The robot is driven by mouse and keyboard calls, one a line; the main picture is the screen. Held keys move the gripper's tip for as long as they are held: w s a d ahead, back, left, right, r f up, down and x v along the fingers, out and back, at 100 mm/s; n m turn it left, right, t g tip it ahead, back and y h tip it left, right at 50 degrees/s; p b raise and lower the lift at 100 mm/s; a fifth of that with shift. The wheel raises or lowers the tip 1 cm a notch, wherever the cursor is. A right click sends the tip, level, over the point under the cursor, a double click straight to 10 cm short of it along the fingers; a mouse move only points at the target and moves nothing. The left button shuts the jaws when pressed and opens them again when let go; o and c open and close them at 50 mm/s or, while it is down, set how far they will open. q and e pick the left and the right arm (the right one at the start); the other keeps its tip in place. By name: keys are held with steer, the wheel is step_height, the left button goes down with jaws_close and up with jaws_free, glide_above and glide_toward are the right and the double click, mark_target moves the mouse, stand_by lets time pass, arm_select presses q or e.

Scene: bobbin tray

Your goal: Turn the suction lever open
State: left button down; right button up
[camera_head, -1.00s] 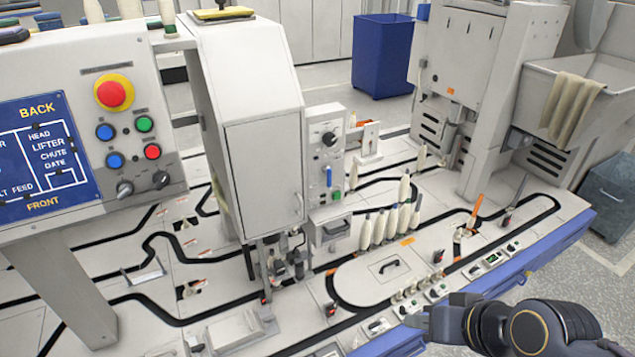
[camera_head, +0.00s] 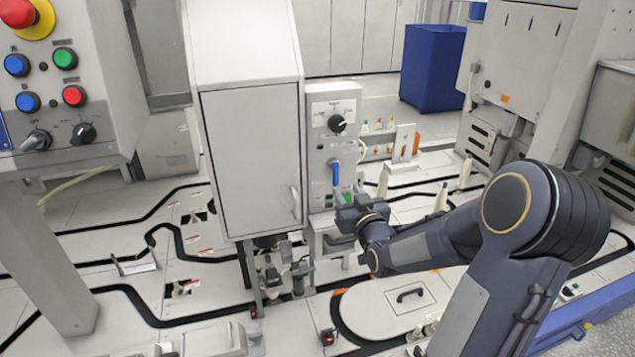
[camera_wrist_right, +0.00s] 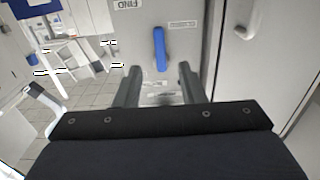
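The blue lever (camera_head: 335,173) hangs down on the front of the grey control panel (camera_head: 320,152), below a black rotary knob. It is most likely the suction lever. It also shows in the right wrist view (camera_wrist_right: 161,49), just beyond my fingertips and between their lines. My right gripper (camera_head: 350,203) is at the panel, just below and to the right of the lever. In the right wrist view its two fingers (camera_wrist_right: 158,72) stand apart with nothing between them. I see no clear contact with the lever. My left gripper is not in view.
A tall grey cabinet (camera_head: 252,150) stands directly left of the panel. Its door handle (camera_head: 296,202) sticks out near the lever. White bobbins (camera_head: 440,197) stand behind my right arm. A button console (camera_head: 60,90) is at the left, and a blue bin (camera_head: 433,68) is behind.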

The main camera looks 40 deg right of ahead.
mark_target(337, 176)
steer(key=x, duration=0.7)
steer(key=shift+w, duration=0.2)
jaws_close()
